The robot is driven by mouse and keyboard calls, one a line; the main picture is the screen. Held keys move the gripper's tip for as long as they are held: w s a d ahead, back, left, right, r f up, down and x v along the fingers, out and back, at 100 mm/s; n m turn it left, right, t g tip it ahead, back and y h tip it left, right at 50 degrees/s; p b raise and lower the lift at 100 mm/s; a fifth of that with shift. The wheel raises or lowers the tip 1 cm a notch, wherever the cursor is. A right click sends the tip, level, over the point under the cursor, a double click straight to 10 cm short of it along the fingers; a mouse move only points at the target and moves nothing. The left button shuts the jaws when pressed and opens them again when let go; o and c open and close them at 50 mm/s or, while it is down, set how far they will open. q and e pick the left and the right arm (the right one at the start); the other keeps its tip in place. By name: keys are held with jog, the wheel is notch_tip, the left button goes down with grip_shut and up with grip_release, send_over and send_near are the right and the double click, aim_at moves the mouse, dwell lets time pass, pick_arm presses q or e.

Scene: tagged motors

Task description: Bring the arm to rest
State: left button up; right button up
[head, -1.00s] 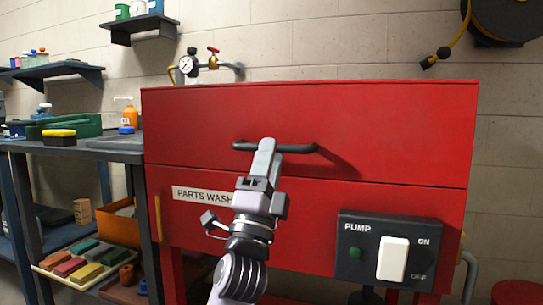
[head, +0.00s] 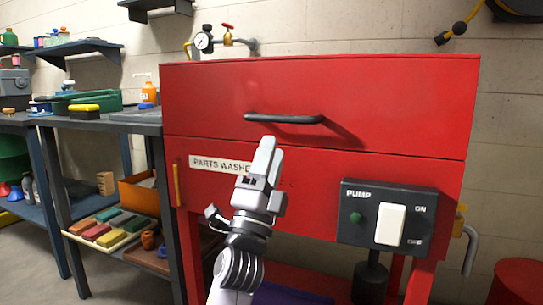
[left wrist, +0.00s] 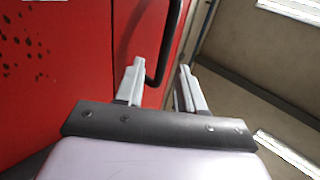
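My left gripper (head: 267,143) is in front of the red parts washer (head: 400,105), with its fingertips just below the black lid handle (head: 284,119). In the left wrist view the two fingers (left wrist: 161,68) stand apart with nothing held. The handle (left wrist: 170,45) shows between and beyond them there, and the fingers look clear of it. The lid is down. My right gripper is in neither view.
The pump switch box (head: 388,216) sits on the washer's front, right of my arm. A dark workbench (head: 95,122) stands to the left, with coloured blocks on its lower shelf. A red drum (head: 518,282) is at the lower right.

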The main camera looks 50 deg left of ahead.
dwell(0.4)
